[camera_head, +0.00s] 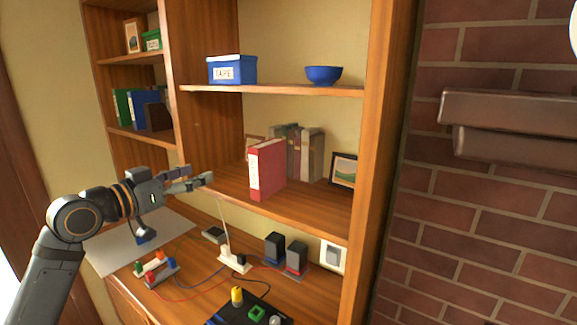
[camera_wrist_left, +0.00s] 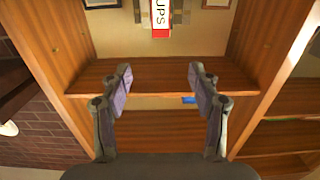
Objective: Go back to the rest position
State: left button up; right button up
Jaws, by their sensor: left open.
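My left gripper (camera_head: 198,177) is open and empty, in front of the shelf unit at about the height of the middle shelf. In the left wrist view its two fingers (camera_wrist_left: 160,88) stand wide apart with nothing between them. The red binder (camera_head: 268,168) stands upright on the middle shelf, to the right of my gripper and apart from it. The left wrist view shows this binder (camera_wrist_left: 161,18) at the top, with part of its label. My right gripper is in neither view.
The wooden shelf unit (camera_head: 270,88) holds a blue TAPE box (camera_head: 232,70), a blue bowl (camera_head: 323,75), grey binders (camera_head: 311,155) and a picture frame (camera_head: 343,171). Below, the desk carries cables, black boxes (camera_head: 296,257) and a white sheet (camera_head: 110,250). A brick wall (camera_head: 490,220) is at right.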

pick_arm(q)
jog(key=s+d+f+n+g+y, duration=0.1)
jog(key=s+f+g+y, duration=0.25)
jog(key=f, duration=1.05)
jog(key=s+d+f+n+g+y, duration=0.15)
jog(key=s+f, duration=0.25)
jog(key=f, duration=1.1)
jog(key=s+a+f+n+g+y, duration=0.25)
jog(key=s+f, duration=0.55)
jog(key=s, duration=0.4)
jog(key=s+a+f+n+g+y, duration=0.1)
jog(key=s+a+f+g+y, duration=0.2)
jog(key=s+f, duration=0.65)
jog(key=s+a+f+g, duration=0.1)
jog(key=s+f, duration=0.1)
jog(key=f, duration=1.1)
jog(key=s+a+f+g, duration=0.1)
jog(key=s+f, duration=0.1)
jog(key=f, duration=1)
jog(key=s+a+f+g, duration=0.1)
jog(key=s+f, duration=1.4)
jog(key=s, duration=0.2)
jog(key=shift+s+f, duration=0.4)
